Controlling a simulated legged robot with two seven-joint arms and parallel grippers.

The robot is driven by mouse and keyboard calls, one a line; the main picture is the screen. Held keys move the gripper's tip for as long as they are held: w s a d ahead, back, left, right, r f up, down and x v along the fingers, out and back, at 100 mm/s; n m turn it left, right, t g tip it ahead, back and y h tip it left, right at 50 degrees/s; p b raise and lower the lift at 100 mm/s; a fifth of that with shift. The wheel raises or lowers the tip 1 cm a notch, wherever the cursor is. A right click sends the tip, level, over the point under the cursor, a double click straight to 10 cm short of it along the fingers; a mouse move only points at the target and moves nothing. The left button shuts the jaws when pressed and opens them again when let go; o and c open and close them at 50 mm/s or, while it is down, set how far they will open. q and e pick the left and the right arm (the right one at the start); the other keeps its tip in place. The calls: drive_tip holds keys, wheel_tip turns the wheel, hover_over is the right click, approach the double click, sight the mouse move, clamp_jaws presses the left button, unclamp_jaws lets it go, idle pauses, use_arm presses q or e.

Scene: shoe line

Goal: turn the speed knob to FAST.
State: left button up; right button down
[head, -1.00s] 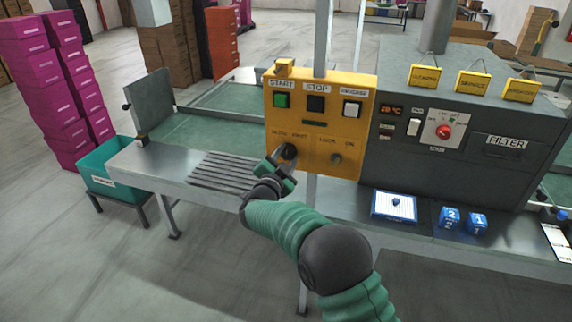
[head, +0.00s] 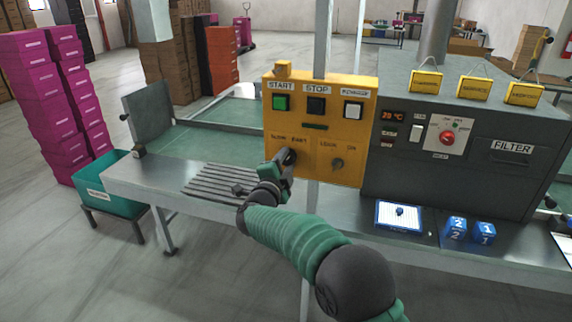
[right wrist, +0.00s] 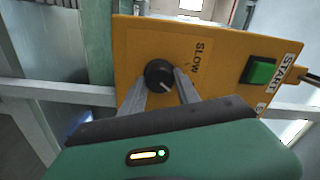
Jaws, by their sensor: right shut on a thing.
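The speed knob (right wrist: 158,72) is a round black knob on the yellow control panel (head: 340,105), below the SLOW and FAST labels. In the head view my right gripper (head: 284,161) is at the knob and covers most of it. In the right wrist view its two fingers (right wrist: 162,88) are closed on the knob's sides. A pale mark on the knob points to the lower right there, not straight at the SLOW word (right wrist: 200,58). The FAST word (head: 299,139) shows in the head view but is hidden in the wrist view. My left gripper is not in view.
Above the knob are the green START button (head: 281,103), the black STOP button (head: 316,105) and a white button (head: 353,110). A second knob (head: 337,164) is to the right. A grey machine (head: 480,180) stands right of the panel.

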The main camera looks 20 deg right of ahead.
drive_tip(key=shift+a+f, duration=0.1)
drive_tip(key=shift+f, duration=0.2)
drive_tip(key=c, duration=1.3)
unclamp_jaws()
drive_tip(key=o, duration=0.4)
drive_tip(key=shift+r, duration=0.15)
drive_tip(key=v, duration=1.6)
drive_tip(key=shift+s+a, duration=0.25)
drive_tip(key=shift+s, duration=0.05)
